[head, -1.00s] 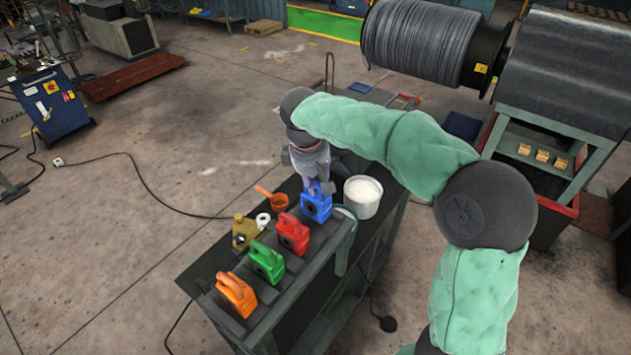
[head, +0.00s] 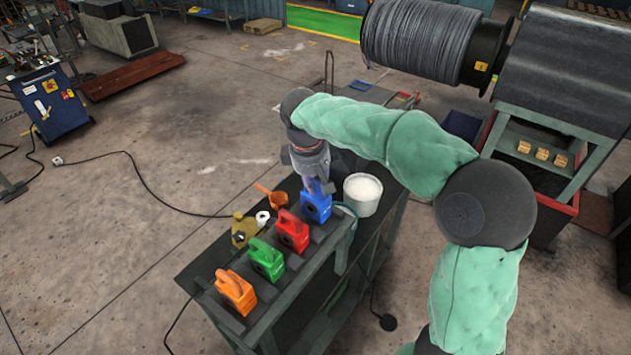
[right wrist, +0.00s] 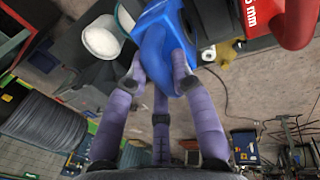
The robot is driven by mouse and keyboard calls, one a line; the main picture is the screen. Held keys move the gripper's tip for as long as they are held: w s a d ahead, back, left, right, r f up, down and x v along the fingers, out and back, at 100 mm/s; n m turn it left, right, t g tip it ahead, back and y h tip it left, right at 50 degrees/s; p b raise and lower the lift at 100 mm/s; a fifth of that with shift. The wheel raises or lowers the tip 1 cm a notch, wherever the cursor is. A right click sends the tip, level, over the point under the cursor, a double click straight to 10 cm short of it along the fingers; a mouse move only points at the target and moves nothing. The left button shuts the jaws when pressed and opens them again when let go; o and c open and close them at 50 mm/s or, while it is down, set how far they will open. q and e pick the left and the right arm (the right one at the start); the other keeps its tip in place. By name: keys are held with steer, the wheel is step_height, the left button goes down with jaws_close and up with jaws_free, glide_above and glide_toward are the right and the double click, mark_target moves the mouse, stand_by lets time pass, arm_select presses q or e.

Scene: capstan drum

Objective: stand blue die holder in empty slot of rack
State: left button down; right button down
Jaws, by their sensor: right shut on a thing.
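The blue die holder (head: 316,207) is upright at the far end of the row on the rack (head: 322,246), in line with the other holders. Whether it rests fully in its slot or just above it, I cannot tell. My right gripper (head: 317,187) comes down from above and is shut on its handle. In the right wrist view, the purple fingers (right wrist: 157,84) close around the handle of the blue holder (right wrist: 155,38). The slot under it is hidden. My left gripper is not in view.
Red (head: 291,231), green (head: 266,259) and orange (head: 236,292) die holders stand nearer in the rack. A white tub (head: 362,194) is close on the right of the blue holder. A brass-coloured block (head: 243,231) and an orange scoop (head: 275,198) are on the left.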

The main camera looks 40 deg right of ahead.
steer(key=shift+f+b, duration=0.55)
steer(key=shift+f, duration=0.25)
stand_by(0.4)
steer(key=c, duration=1)
jaws_free()
steer(key=shift+o, duration=0.7)
steer(key=shift+s+f, duration=0.1)
steer(key=shift+f, duration=0.1)
steer(key=o, duration=0.4)
steer(key=shift+r, duration=0.2)
steer(key=shift+r+p, duration=2.45)
steer(key=shift+r, duration=0.5)
steer(key=shift+f, duration=0.15)
